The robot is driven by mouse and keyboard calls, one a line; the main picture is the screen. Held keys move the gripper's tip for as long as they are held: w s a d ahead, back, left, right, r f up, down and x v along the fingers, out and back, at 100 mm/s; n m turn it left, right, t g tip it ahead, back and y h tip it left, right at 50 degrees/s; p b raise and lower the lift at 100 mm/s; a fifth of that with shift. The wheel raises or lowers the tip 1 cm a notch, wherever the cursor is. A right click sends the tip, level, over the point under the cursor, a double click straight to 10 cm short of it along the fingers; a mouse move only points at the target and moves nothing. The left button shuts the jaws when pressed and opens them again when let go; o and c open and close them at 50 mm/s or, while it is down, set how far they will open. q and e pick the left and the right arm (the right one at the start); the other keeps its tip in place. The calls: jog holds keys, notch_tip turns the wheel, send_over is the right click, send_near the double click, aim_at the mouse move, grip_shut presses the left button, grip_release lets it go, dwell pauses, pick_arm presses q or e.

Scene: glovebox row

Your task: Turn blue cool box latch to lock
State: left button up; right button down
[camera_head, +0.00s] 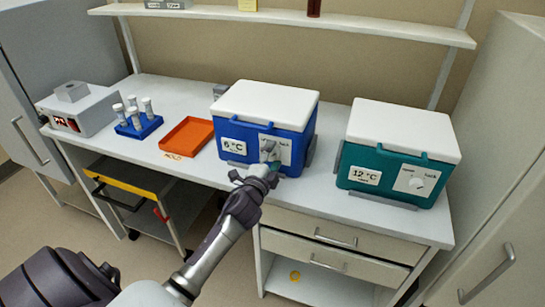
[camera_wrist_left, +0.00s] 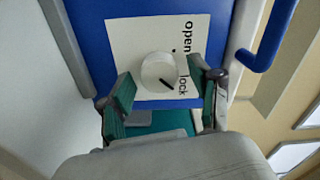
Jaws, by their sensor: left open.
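The blue cool box (camera_head: 250,138) has a white lid and a "6 °C" label and stands on the bench. Its latch is a round white knob (camera_wrist_left: 158,68) on a white plate (camera_wrist_left: 125,40) marked "open" and "lock". In the left wrist view, the knob's short black mark points to the lower right, toward the "lock" side. My left gripper (camera_head: 267,163) is at the box's front, partly hiding the plate in the head view. Its green-padded fingers (camera_wrist_left: 160,76) are open, one on each side of the knob, with gaps visible. My right gripper is not in view.
A teal cool box (camera_head: 394,165) marked "12 °C" stands to the right. An orange tray (camera_head: 187,137), a blue tube rack (camera_head: 139,127) and a grey device (camera_head: 80,110) are to the left. A shelf (camera_head: 400,33) runs above. Drawers (camera_head: 330,232) sit below the bench.

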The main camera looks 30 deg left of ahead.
pick_arm(q)
jog(key=v, duration=1.2)
jog(key=shift+f, duration=0.15)
jog(key=s+d+f+n+g+h, duration=0.1)
jog(key=s+d+f+g, duration=0.15)
jog(key=f, duration=0.85)
jog(key=s+d+f+n+g+h, duration=0.1)
jog(key=s+f+n+g, duration=0.15)
jog(key=f, duration=0.85)
jog(key=s+d+f+n+g+h, duration=0.1)
jog(key=s+f+g, duration=0.25)
jog(key=f, duration=0.75)
jog(key=s+d+f+n+g, duration=0.1)
jog(key=s+d+f+g, duration=0.1)
jog(key=s+f, duration=0.5)
jog(key=s+d+f+n+g+h, duration=0.1)
jog(key=s+f, duration=0.6)
jog(key=s, duration=0.7)
jog(key=s+d+f+n+g, duration=0.3)
jog(key=s+f+g, duration=0.2)
jog(key=s, duration=0.6)
notch_tip(320, 180, down, 3)
jog(key=shift+s+r, duration=0.15)
jog(key=shift+s, duration=0.25)
jog(key=shift+d+n, duration=0.15)
jog(key=shift+n, duration=0.1)
